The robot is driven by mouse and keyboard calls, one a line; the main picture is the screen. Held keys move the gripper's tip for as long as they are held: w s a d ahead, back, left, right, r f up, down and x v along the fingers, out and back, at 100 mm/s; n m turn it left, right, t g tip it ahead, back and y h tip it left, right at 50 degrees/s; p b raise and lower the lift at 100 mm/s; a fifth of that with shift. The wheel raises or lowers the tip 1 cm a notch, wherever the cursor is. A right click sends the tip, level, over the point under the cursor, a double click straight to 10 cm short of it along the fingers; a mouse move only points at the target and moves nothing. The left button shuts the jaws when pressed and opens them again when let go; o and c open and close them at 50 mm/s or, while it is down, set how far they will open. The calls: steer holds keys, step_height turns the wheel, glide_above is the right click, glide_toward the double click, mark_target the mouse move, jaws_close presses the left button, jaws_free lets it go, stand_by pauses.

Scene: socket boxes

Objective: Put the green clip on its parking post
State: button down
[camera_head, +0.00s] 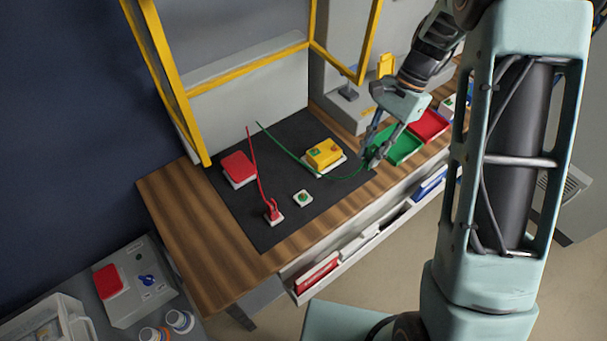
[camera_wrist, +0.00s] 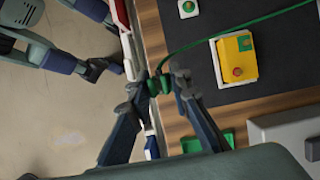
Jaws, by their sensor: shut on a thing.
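My gripper (camera_head: 370,161) is shut on the green clip (camera_wrist: 154,87), over the front right edge of the black mat (camera_head: 262,233). In the wrist view the clip sits between the fingertips (camera_wrist: 160,85). In the head view the clip is mostly hidden by the fingers. A green lead (camera_head: 302,164) runs from it past the yellow box to the back of the mat. A small white base with a green top (camera_head: 303,198), seemingly the green parking post, stands empty on the mat to the left of my gripper. It also shows in the wrist view (camera_wrist: 187,8).
A yellow box with a red button (camera_head: 324,154) stands between the green lead and the mat's right side. A red box (camera_head: 239,168) and a red clip (camera_head: 272,210) on a white base are further left. A green tray (camera_head: 402,147) and red tray (camera_head: 428,125) lie right of the gripper.

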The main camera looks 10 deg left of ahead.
steer(key=s+a+f+m+t+b, duration=0.2)
steer(key=a+m+b, duration=0.2)
steer(key=a+m, duration=0.1)
steer(key=s+a+f+m+t+b, duration=0.1)
steer(key=a+f+m+t+b, duration=0.1)
steer(key=m, duration=0.5)
steer(key=s+a+f+m+t+b, duration=0.2)
steer(key=a+f+m+b, duration=0.2)
steer(key=a+m+b, duration=0.2)
steer(key=shift+s+a+f+t+y, duration=0.1)
steer(key=shift+s+a+t+y, duration=0.1)
steer(key=shift+a, duration=0.35)
steer(key=shift+s+a+t+y, duration=0.1)
steer(key=shift+s+a+y, duration=0.1)
steer(key=shift+a, duration=0.3)
steer(key=shift+w+f+p, duration=0.1)
steer(key=shift+p, duration=0.2)
steer(key=shift+p, duration=0.35)
steer(key=shift+f, duration=0.1)
steer(key=shift+f+b, duration=0.5)
steer(key=shift+f, duration=0.15)
